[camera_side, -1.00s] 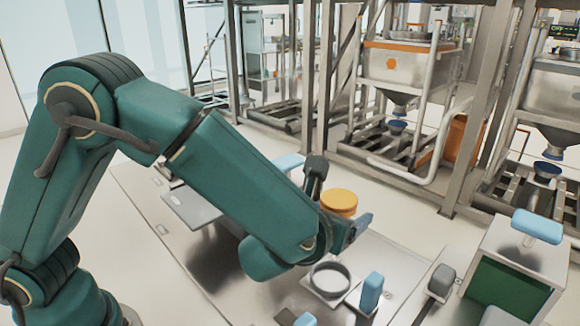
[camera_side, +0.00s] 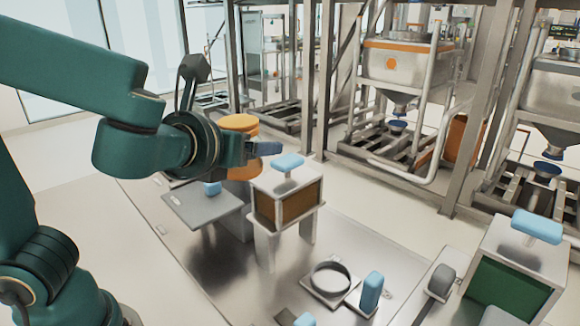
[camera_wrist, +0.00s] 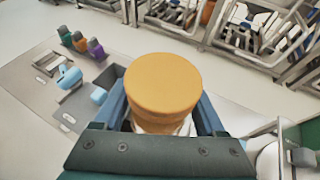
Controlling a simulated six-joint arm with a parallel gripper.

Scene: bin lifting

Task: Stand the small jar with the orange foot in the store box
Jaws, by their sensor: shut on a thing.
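The small jar (camera_side: 240,171) is in my gripper (camera_side: 262,149). It shows an orange top disc and an orange lower part in the side view, with the middle hidden by my gripper. In the wrist view the jar (camera_wrist: 163,85) shows a round orange end towards the camera and a whitish part below, between the jaws. The jar looks roughly upright. A box with a brown front (camera_side: 286,211) stands on legs to the right of it, with a blue handle on top. A box with a green front (camera_side: 508,292) stands at the far right. Which is the store box I cannot tell.
A grey flat panel (camera_side: 203,207) with a blue knob lies left of the brown-fronted box. A ring (camera_side: 331,278) on a plate and a blue upright block (camera_side: 371,291) are at the front. Steel frames stand behind. Purple, orange and green pieces (camera_wrist: 80,41) show in the wrist view.

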